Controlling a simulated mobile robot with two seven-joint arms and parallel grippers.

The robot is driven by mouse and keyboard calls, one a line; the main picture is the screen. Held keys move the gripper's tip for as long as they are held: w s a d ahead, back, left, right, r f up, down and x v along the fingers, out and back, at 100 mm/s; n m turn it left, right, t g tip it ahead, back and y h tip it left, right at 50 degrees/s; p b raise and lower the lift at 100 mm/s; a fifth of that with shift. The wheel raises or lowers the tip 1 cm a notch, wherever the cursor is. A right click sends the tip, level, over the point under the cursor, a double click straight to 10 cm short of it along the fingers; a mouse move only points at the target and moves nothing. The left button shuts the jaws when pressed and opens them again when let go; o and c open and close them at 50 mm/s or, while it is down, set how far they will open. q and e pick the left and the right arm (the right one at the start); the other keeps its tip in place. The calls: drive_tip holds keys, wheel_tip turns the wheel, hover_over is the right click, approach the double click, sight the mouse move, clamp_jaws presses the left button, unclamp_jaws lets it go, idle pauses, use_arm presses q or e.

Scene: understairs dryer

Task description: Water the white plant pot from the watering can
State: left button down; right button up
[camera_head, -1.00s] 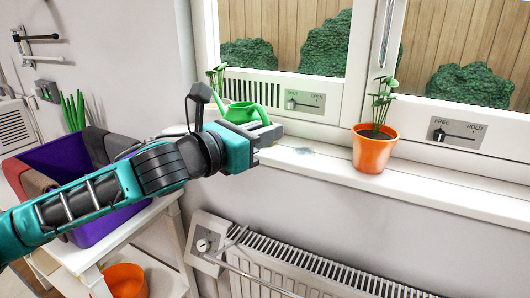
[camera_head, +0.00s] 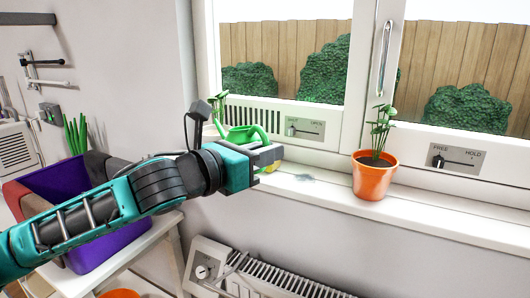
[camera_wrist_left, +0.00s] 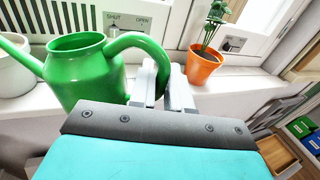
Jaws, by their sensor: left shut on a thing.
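The green watering can (camera_head: 240,134) is near the left end of the windowsill, partly behind my left gripper (camera_head: 270,156). In the left wrist view the can (camera_wrist_left: 85,72) looks roughly upright, its spout pointing left. My left gripper (camera_wrist_left: 163,85) is shut on its curved handle. The white plant pot (camera_wrist_left: 14,72) is cut off at the left edge of the wrist view, beside the spout. In the head view a small plant (camera_head: 218,101) shows behind the can; its pot is hidden. I cannot tell whether the can touches the sill. My right gripper is out of view.
An orange pot with a plant (camera_head: 375,176) stands on the windowsill (camera_head: 440,214) to the right. Vent sliders (camera_head: 305,130) line the window frame. A radiator (camera_head: 270,270) is below. A purple bin (camera_head: 110,240) is at the left.

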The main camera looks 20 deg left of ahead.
sight(264, 136)
use_arm(q)
drive_tip(key=shift+r, duration=0.45)
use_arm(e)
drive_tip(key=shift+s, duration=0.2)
use_arm(q)
drive_tip(key=shift+r+n+p, duration=0.4)
drive_tip(key=shift+r+p, duration=0.1)
drive_tip(key=shift+p, duration=0.2)
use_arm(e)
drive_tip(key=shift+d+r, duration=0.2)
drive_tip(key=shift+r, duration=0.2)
use_arm(q)
drive_tip(key=shift+r+n+p, duration=0.3)
drive_tip(key=shift+r+p, duration=0.25)
drive_tip(key=shift+r, duration=0.1)
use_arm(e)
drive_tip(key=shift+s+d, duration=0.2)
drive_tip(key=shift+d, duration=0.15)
use_arm(q)
drive_tip(key=shift+w+a+r+n+p, duration=0.1)
drive_tip(key=shift+a+r+n+p, duration=0.1)
drive_tip(key=shift+r+n+p, duration=0.55)
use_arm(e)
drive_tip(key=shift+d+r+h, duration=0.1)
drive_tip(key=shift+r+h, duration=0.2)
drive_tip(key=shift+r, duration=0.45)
